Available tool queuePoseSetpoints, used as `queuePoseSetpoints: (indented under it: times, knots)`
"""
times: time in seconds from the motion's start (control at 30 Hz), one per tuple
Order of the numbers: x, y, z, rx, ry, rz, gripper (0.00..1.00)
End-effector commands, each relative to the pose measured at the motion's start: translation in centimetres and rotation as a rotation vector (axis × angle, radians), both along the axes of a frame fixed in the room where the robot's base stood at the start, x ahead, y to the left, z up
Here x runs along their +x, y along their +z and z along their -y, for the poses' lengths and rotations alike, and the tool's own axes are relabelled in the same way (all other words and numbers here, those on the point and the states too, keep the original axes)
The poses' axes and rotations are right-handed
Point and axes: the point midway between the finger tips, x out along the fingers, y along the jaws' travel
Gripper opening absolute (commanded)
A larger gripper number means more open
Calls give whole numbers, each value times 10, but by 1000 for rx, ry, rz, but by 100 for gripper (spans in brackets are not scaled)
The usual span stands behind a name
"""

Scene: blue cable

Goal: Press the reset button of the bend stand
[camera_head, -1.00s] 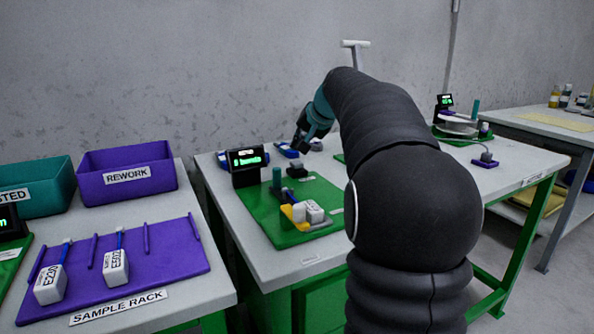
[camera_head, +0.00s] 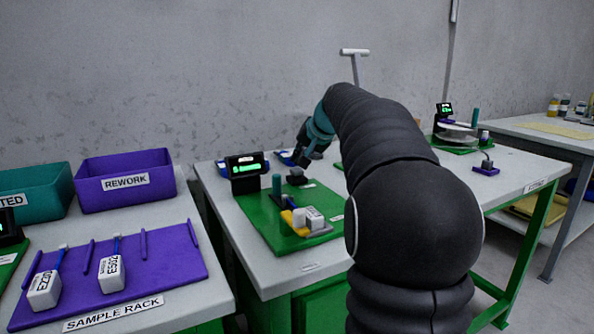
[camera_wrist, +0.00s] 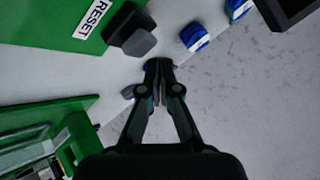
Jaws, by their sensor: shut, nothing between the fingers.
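In the wrist view the button (camera_wrist: 137,42) sits beside a white RESET label (camera_wrist: 92,18). My gripper (camera_head: 301,161) is shut and empty, pointing down just behind the button. In the wrist view its fingertips (camera_wrist: 158,65) lie off to the button's side, apart in the picture; their height is unclear.
Blue-and-white items (camera_wrist: 195,37) lie behind the stand, and something blue shows at my fingertips. A second stand (camera_head: 457,132) is at the right. The purple sample rack (camera_head: 180,252) and rework bin (camera_head: 125,183) are on the left table.

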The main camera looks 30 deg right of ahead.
Motion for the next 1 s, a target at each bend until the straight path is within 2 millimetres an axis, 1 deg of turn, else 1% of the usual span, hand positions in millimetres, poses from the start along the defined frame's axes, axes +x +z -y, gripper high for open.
queuePoseSetpoints:
  times: [0.67, 1.0]
  knots:
    - [0, 0, 0, 0, 0, 0, 0]
    - [0, -9, 0, 0, 0, 0, 0]
